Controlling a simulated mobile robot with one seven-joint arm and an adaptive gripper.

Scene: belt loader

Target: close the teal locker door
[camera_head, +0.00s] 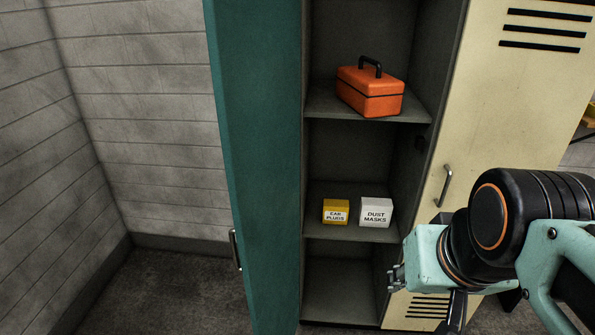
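The teal locker door (255,150) stands wide open on the left side of the locker, swung out toward me. Its metal handle (235,249) shows on the door's left edge, low down. The locker's inside is open to view, with grey shelves (322,106). My gripper (396,278) is at the lower right, in front of the locker's right side and well apart from the teal door. Its fingers are small and partly hidden, so I cannot tell whether they are open or shut.
An orange toolbox (369,92) sits on the upper shelf. A yellow ear plugs box (336,211) and a white dust masks box (376,212) sit on the middle shelf. A cream locker door (480,110) with a handle (444,186) is shut at right. Floor (165,290) left of the teal door is clear, beside a grey wall (150,130).

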